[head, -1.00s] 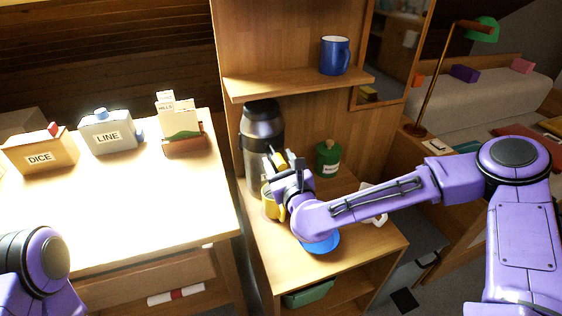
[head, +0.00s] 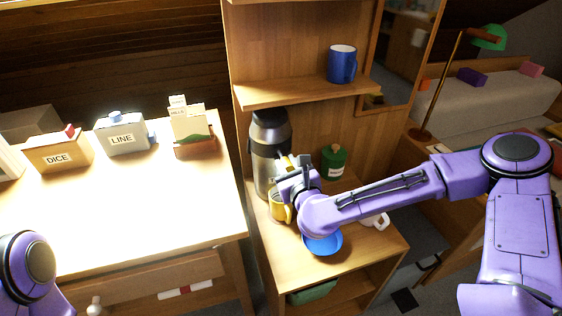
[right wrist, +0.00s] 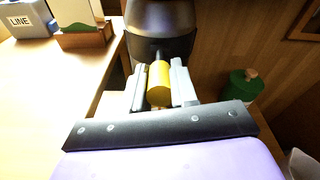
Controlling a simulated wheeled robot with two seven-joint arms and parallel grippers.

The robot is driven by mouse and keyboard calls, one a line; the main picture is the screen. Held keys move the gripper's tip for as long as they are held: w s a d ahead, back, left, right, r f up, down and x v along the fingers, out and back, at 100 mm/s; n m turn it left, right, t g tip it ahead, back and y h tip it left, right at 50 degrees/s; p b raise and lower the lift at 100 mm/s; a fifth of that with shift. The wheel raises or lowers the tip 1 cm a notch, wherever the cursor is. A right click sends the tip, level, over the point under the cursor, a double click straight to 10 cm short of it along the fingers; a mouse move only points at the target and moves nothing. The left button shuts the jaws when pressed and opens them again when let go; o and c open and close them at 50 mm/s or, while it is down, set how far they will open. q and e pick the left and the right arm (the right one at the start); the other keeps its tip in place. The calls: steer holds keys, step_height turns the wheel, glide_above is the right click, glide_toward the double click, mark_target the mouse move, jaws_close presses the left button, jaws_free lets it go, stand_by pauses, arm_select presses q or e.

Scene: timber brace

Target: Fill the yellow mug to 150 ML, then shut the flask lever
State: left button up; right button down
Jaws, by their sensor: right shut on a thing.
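The flask (head: 262,160), grey and dark-topped, stands upright on the cabinet top below the shelf. My right gripper (head: 287,172) is at its front, shut on the yellow flask lever (right wrist: 159,85); the lever lies between the two fingers in the right wrist view (right wrist: 160,88). The yellow mug (head: 279,207) stands just below the gripper, close against the flask's front and partly covered by my arm. Its inside and fill level cannot be seen. My left gripper is outside the views; only part of my left arm shows.
A blue bowl (head: 323,244) sits beneath my right forearm. A white cup (head: 377,220) is partly hidden behind it. A green jar (head: 333,163) stands right of the flask. A blue mug (head: 342,64) is on the shelf (head: 290,93) above. Boxes line the left table's back.

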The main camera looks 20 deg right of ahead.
steer(key=c, duration=0.9)
jaws_free()
steer(key=s, duration=0.2)
steer(key=s+r+p, duration=0.1)
steer(key=s, duration=0.4)
steer(key=shift+a+r, duration=0.2)
steer(key=shift+r, duration=0.2)
steer(key=s+p, duration=0.1)
steer(key=p, duration=0.1)
steer(key=s+p, duration=0.1)
steer(key=p, duration=0.1)
steer(key=s+p, duration=0.1)
steer(key=p, duration=0.1)
steer(key=shift+s+f, duration=0.25)
